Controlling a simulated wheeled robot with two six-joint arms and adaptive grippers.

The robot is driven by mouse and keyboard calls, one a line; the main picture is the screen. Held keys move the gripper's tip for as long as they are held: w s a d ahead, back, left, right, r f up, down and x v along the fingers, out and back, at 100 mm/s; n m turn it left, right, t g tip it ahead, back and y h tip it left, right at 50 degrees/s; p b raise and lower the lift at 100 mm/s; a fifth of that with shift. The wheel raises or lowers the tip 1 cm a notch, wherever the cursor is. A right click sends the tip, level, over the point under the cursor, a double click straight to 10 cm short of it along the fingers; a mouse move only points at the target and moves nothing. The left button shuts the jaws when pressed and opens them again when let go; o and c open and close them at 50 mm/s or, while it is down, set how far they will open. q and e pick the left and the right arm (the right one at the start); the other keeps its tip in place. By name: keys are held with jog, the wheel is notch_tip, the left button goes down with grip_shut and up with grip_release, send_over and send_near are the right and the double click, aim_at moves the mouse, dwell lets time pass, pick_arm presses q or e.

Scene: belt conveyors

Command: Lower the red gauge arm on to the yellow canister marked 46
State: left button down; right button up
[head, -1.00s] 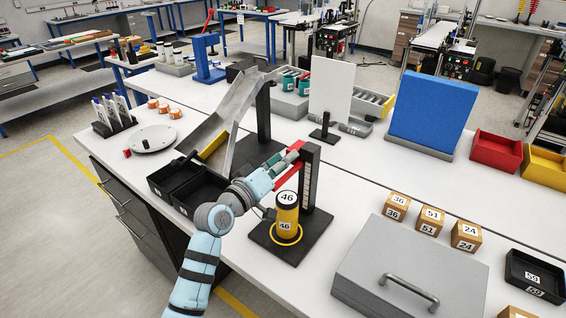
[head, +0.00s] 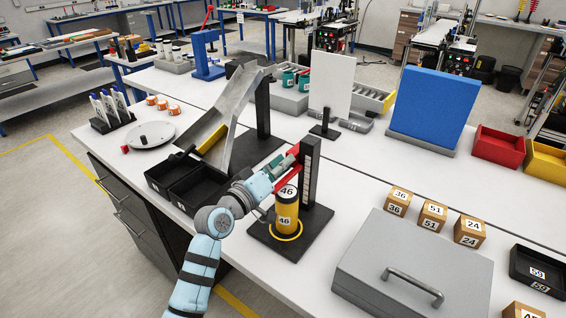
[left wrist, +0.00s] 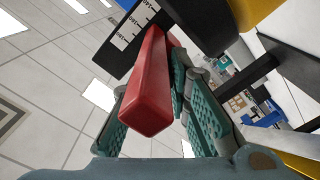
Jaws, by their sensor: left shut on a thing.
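The yellow canister (head: 286,222), marked 46 on its side and black top, stands upright inside a yellow ring on a black base (head: 312,232). Behind it rises a dark post (head: 309,172) with a white scale. The red gauge arm (head: 289,178) reaches out from the post over the canister's top. My left gripper (head: 284,164) is shut on the red arm; the left wrist view shows the red arm (left wrist: 147,85) between teal finger pads. I cannot tell whether the arm touches the canister. My right gripper is not in view.
Black bins (head: 199,188) and a metal chute (head: 232,125) stand left of the gauge. A grey case (head: 410,265) with a handle lies to the right. Numbered boxes (head: 433,216) stand behind it.

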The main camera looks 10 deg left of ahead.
pick_arm(q)
jog(key=c, duration=1.5)
grip_release()
jog(key=shift+r, duration=0.2)
jog(key=shift+s, duration=0.15)
jog(key=v, duration=1.2)
